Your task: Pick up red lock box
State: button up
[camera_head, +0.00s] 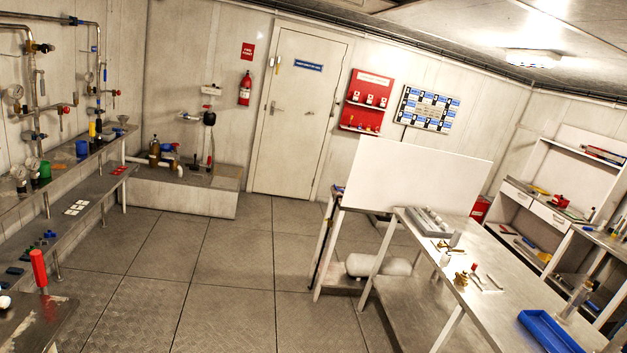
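No thing can be told for certain as the red lock box. A red box (480,209) stands partly hidden behind the right end of the white upright panel; it is a likely match. A small red thing (561,201) sits on the white shelf unit at the right, too small to make out. A red wall board (370,88) with padlock-like items and small pieces on its ledges hangs right of the door. My gripper is not in view.
A workbench (490,262) with tools and a blue tray (548,335) fills the lower right, behind it a white panel (415,178). Pipes and benches line the left wall. The plated floor (210,275) is clear up to the door (295,110).

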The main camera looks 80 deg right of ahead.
aim_at(562, 202)
jog(key=z, duration=3.9)
jog(key=i+j+u, duration=0.3)
jog(key=j+u, duration=0.15)
jog(key=i+j+u, duration=0.75)
jog(key=u, duration=0.15)
jog(key=i+j+u, duration=0.15)
jog(key=i+u, duration=0.3)
jog(key=i, duration=0.6)
jog(key=i+z, duration=0.1)
jog(key=i, duration=1.95)
jog(key=i+z, duration=0.15)
jog(key=i, duration=0.35)
jog(key=i+z, duration=0.2)
jog(key=i, duration=0.3)
jog(key=i+j+z, duration=0.15)
jog(key=i, duration=0.35)
jog(key=i+j+z, duration=0.15)
jog(key=i, duration=0.35)
jog(key=i+j+z, duration=0.15)
jog(key=i, duration=0.3)
jog(key=i+l+z, duration=0.25)
jog(key=i+z, duration=1.05)
jog(key=i+j+z, duration=0.4)
jog(key=i+l, duration=0.1)
